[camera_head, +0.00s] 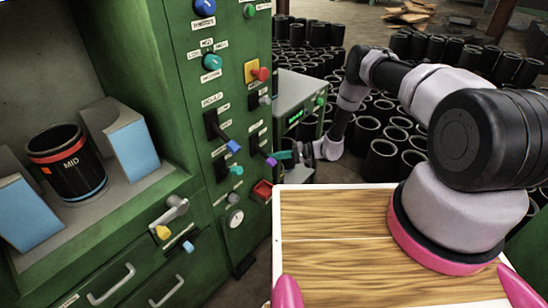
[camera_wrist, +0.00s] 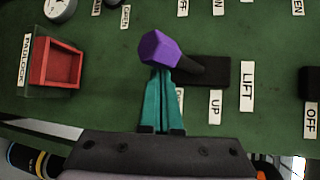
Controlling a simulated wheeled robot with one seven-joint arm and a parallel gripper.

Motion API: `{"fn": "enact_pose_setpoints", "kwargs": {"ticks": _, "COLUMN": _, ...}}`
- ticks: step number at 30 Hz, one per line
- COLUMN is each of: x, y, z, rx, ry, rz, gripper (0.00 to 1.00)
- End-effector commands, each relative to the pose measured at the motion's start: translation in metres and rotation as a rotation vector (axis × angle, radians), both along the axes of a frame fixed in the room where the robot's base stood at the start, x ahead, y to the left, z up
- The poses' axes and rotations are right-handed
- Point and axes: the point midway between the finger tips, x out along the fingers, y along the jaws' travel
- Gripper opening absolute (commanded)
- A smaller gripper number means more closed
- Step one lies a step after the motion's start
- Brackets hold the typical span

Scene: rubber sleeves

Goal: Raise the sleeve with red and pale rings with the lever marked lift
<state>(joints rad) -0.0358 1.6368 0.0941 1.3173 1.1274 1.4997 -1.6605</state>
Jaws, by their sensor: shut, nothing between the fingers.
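The lever marked LIFT has a purple knob (camera_wrist: 160,47) and a dark slot plate (camera_wrist: 212,70) in the wrist view. The LIFT label (camera_wrist: 247,86) and UP label (camera_wrist: 216,106) sit beside it. The purple knob also shows in the head view (camera_head: 271,162). My gripper (camera_wrist: 163,77) has teal fingers, shut and empty, with their tips right at the knob; contact is unclear. In the head view my gripper (camera_head: 288,154) is close to the panel. A black sleeve (camera_head: 66,165) marked MID, with a thin red ring above and a blue ring below, stands in the machine's bay.
Blue-faced blocks (camera_head: 140,152) flank the sleeve. Other levers, with a blue knob (camera_head: 234,146) and a teal knob (camera_head: 237,170), are close by on the green panel. A red-framed box (camera_head: 262,190) is below. A wooden-topped board (camera_head: 330,230) lies in front; many black sleeves stand behind.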

Motion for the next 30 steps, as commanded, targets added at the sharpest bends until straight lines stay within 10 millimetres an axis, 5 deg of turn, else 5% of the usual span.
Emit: {"fn": "enact_pose_setpoints", "kwargs": {"ticks": 30, "x": -0.004, "y": -0.006, "z": 0.016, "rx": -0.164, "ry": 0.125, "rz": 0.001, "gripper": 0.0}}
